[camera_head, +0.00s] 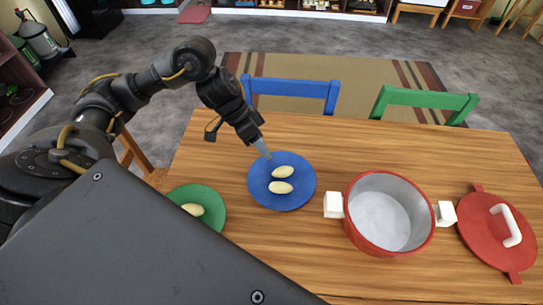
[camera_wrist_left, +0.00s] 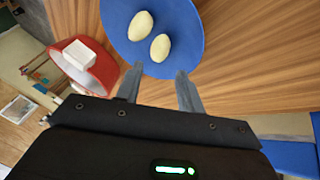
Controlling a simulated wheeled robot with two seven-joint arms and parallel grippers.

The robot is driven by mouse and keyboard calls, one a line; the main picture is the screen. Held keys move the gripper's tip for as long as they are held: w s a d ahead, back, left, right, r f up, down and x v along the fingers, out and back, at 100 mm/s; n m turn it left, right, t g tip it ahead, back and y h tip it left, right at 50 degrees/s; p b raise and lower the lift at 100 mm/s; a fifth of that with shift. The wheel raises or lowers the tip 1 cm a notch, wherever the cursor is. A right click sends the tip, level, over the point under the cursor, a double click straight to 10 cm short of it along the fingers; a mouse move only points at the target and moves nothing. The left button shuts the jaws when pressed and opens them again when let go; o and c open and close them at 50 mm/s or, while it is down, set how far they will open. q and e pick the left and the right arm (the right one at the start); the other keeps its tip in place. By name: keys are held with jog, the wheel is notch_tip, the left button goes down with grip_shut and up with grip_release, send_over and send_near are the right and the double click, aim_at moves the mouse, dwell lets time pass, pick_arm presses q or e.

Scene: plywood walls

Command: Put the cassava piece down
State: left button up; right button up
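Two pale yellow cassava pieces, one farther back (camera_head: 283,172) and one nearer (camera_head: 280,188), lie close together on the blue plate (camera_head: 299,198). A third pale piece (camera_head: 193,209) lies on the green plate (camera_head: 212,222), partly hidden by my body. My left gripper (camera_head: 264,151) is over the far edge of the blue plate, a little beyond the pieces. In the left wrist view its two fingers (camera_wrist_left: 160,84) are spread with nothing between them, and both cassava pieces (camera_wrist_left: 150,34) lie ahead of the fingertips. My right gripper is out of view.
A red pot (camera_head: 382,222) with white handles stands open to the right of the blue plate. Its red lid (camera_head: 484,232) lies farther right. Blue (camera_head: 291,88) and green (camera_head: 424,100) chairs stand at the table's far edge. Bare wood (camera_head: 370,150) lies behind the pot.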

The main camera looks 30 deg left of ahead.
pick_arm(q)
jog(key=v, duration=0.3)
jog(key=shift+a+r, duration=0.2)
jog(key=shift+r, duration=0.1)
jog(key=shift+s+f, duration=0.1)
dwell(0.3)
